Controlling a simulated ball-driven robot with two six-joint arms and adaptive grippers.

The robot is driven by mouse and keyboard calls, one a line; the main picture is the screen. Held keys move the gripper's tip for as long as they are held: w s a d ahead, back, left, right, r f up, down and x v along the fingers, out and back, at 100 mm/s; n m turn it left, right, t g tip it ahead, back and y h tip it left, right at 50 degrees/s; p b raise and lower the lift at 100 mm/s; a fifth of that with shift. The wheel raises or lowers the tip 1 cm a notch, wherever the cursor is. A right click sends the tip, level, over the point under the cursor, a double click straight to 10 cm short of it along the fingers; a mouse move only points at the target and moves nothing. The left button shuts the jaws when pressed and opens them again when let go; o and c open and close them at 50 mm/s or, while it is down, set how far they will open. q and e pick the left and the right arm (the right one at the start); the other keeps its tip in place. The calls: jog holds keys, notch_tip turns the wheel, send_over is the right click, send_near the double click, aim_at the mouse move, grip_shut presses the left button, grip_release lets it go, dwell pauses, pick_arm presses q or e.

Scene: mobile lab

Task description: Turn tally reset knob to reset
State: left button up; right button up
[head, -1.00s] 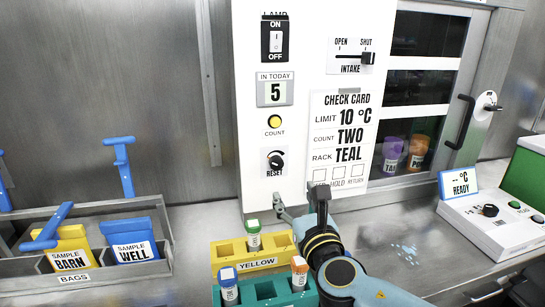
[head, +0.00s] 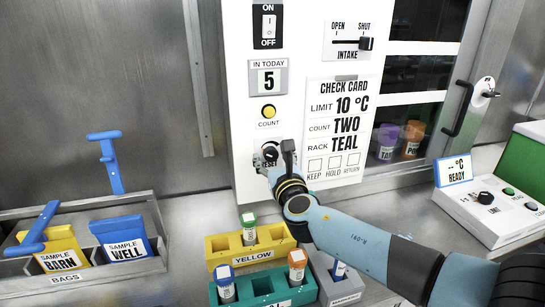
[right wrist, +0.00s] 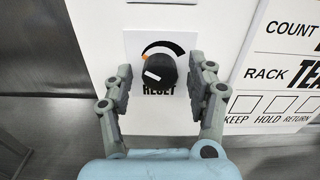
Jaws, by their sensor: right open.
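The tally reset knob (right wrist: 158,70) is a black round knob with a white pointer mark, on a white plate lettered RESET. In the right wrist view its pointer aims to the lower left, and an orange mark and a black arc sit above it. In the head view the knob (head: 271,152) is partly hidden by my right gripper (head: 270,160). In the right wrist view my right gripper (right wrist: 160,85) is open, with one finger on each side of the knob and a gap at both sides. The tally display (head: 269,80) reads 5. My left gripper is not in view.
Above the knob are a yellow COUNT button (head: 268,112) and a lamp switch (head: 268,26). A check card (head: 338,130) is right of it. Below stand a yellow rack (head: 222,246) and a teal rack (head: 262,287) with capped tubes. A bag bin (head: 150,225) is at left.

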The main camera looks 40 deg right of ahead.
jog(key=shift+w, duration=0.1)
jog(key=c, duration=1.1)
jog(key=shift+c, duration=0.2)
